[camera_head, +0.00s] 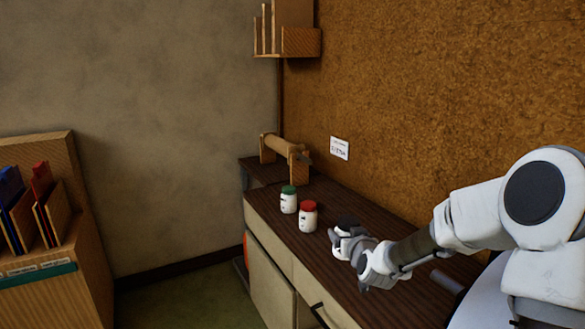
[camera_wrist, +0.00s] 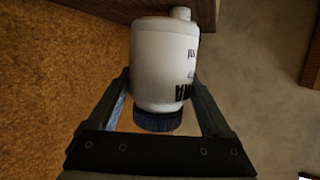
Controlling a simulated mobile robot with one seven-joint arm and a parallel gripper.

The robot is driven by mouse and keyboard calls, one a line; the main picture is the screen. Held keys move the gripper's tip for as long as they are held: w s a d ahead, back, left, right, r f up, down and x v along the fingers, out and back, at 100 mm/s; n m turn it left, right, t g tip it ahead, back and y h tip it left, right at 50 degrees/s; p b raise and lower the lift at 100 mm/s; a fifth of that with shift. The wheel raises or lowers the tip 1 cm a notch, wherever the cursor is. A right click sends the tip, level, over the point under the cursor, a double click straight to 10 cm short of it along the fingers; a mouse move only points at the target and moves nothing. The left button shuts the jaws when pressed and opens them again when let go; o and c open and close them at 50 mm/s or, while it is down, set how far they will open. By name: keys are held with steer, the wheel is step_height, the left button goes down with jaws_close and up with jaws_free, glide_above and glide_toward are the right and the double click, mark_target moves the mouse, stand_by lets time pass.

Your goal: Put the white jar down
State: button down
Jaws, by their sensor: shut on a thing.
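The white jar (camera_wrist: 160,62) with dark markings and a dark blue lid (camera_wrist: 157,122) fills the middle of the wrist view. The fingers of my gripper (camera_wrist: 159,88) are on both sides of it, shut on it. The wrist picture appears upside down, with the lid towards its lower edge. In the head view, my gripper (camera_head: 347,243) is over the dark wooden desk top (camera_head: 325,270), with a dark lid (camera_head: 347,223) showing at its far end. I cannot tell whether the jar's base touches the desk.
A white jar with a green lid (camera_head: 289,200) and one with a red lid (camera_head: 308,217) stand on the desk, left of my gripper. A wooden roll holder (camera_head: 284,150) is at the far end. A cork wall (camera_head: 440,110) rises behind the desk.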

steer(key=s+h, duration=0.1)
steer(key=s, duration=0.5)
step_height(320, 180, up, 12)
steer(key=p, duration=1.2)
steer(key=s+f, duration=0.6)
steer(key=f, duration=0.7)
steer(key=shift+a+m, duration=0.2)
steer(key=shift+m, duration=0.1)
steer(key=shift+d+r+p, duration=0.1)
steer(key=shift+r+p, duration=0.05)
steer(key=shift+p, duration=0.15)
